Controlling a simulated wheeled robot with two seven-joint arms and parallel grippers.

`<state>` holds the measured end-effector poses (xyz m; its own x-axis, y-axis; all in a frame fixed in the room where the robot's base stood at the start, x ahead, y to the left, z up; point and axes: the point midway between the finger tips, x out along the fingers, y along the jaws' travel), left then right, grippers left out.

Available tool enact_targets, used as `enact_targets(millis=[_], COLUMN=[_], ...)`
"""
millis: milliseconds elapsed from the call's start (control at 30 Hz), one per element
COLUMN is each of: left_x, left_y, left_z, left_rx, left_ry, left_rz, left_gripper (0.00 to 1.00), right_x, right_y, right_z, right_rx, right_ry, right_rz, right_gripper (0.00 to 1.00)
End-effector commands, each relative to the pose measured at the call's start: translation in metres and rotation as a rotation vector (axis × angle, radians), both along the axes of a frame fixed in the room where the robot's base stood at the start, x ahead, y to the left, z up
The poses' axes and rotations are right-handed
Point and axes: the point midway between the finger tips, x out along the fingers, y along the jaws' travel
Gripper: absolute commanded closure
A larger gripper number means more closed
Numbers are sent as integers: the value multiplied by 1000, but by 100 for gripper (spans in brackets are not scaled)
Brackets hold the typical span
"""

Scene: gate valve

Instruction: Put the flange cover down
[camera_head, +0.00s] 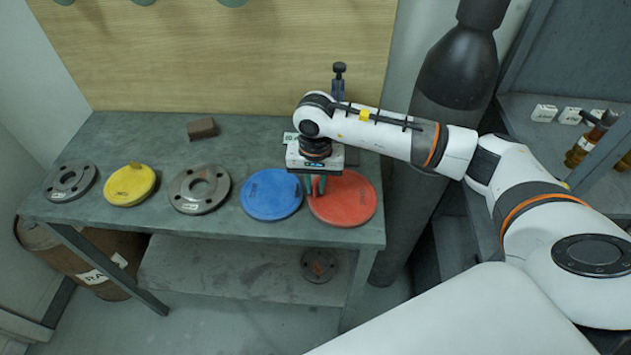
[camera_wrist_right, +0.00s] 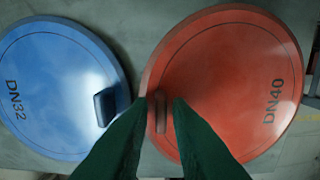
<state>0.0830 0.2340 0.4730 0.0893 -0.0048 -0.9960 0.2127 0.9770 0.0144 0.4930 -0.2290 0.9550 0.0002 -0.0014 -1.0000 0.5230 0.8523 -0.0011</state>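The red flange cover (camera_head: 352,205), marked DN40, lies flat at the right end of the workbench; it also fills the right of the right wrist view (camera_wrist_right: 225,85). Its short bar handle (camera_wrist_right: 158,112) stands near its left edge. My right gripper (camera_head: 316,187) is above that left edge, pointing down. In the right wrist view its green fingers (camera_wrist_right: 160,104) are apart, one on each side of the handle, with a gap visible on the right. Contact with the handle is not clear. My left gripper is not in view.
A blue DN32 cover (camera_head: 270,194) lies close left of the red one. Further left are a grey flange (camera_head: 199,189), a yellow cover (camera_head: 130,184) and another grey flange (camera_head: 71,182). A brown block (camera_head: 202,128) lies behind. The bench (camera_head: 240,235) has a lower shelf.

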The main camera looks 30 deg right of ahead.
Motion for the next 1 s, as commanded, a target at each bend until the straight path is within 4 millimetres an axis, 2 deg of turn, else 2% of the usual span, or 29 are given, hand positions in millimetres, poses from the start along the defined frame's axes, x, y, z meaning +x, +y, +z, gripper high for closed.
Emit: enact_targets(millis=[300, 433, 467, 567, 700, 900, 1000], left_x=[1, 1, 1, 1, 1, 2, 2], left_y=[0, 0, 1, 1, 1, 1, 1], left_z=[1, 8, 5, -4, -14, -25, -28], left_rx=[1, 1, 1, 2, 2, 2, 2], left_ry=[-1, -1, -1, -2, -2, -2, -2], left_rz=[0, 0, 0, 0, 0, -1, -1], left_gripper=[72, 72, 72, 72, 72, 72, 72], right_x=[0, 0, 1, 2, 2, 1, 1], right_y=[0, 0, 0, 0, 0, 0, 0], right_z=[1, 7, 8, 23, 53, 95, 110], right_rx=[0, 0, 1, 1, 0, 0, 0], right_ry=[0, 0, -3, -6, -8, -6, -4], right_rz=[0, 0, 0, 2, 1, 1, 0], right_gripper=[72, 72, 72, 72, 72, 72, 72])
